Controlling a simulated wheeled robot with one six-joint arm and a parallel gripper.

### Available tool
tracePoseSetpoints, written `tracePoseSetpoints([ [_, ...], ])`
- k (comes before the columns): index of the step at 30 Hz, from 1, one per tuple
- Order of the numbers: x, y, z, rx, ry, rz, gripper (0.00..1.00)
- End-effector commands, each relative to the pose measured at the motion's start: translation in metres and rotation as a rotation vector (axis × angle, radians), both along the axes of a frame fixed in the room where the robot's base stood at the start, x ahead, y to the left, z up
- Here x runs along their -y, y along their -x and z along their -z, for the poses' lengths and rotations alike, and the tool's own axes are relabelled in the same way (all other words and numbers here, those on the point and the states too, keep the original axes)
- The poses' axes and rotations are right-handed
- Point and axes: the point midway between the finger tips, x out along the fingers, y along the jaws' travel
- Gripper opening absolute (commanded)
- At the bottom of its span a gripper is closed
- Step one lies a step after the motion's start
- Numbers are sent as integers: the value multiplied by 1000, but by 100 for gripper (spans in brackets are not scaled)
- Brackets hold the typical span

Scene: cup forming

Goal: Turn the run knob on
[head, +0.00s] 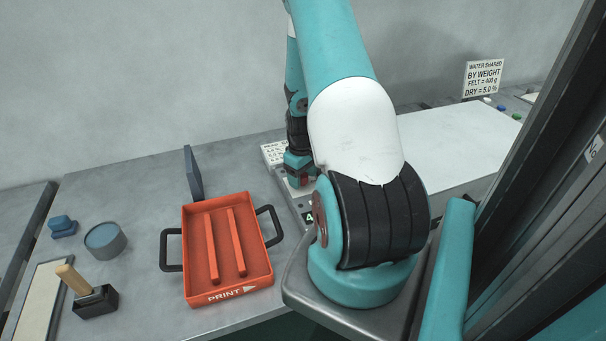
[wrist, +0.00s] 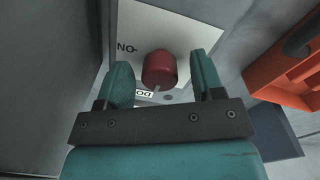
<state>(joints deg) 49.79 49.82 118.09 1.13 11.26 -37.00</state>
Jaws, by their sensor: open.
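The run knob (wrist: 159,69) is a dark red round knob on a pale panel (wrist: 185,32) in the wrist view. My gripper (wrist: 160,84) is open, with one teal finger on each side of the knob. I cannot tell whether the fingers touch it. In the head view my gripper (head: 298,178) is small and partly hidden by my arm, down at the panel beside a printed card; the knob is hard to make out there.
An orange tray (head: 247,283) marked "PRINT", with black handles, stands left of my gripper. A grey upright plate (head: 193,174) stands behind it. A blue-grey round container (head: 105,240) and a wooden-handled stamp (head: 96,302) are further left. A white slab (head: 450,145) lies to the right.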

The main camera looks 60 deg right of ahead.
Motion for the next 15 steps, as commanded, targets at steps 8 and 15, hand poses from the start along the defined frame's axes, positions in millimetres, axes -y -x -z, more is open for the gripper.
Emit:
tracePoseSetpoints([
  [8, 0, 0, 0, 0, 0, 1, 27],
  [15, 2, 0, -1, 1, 2, 5, 12],
])
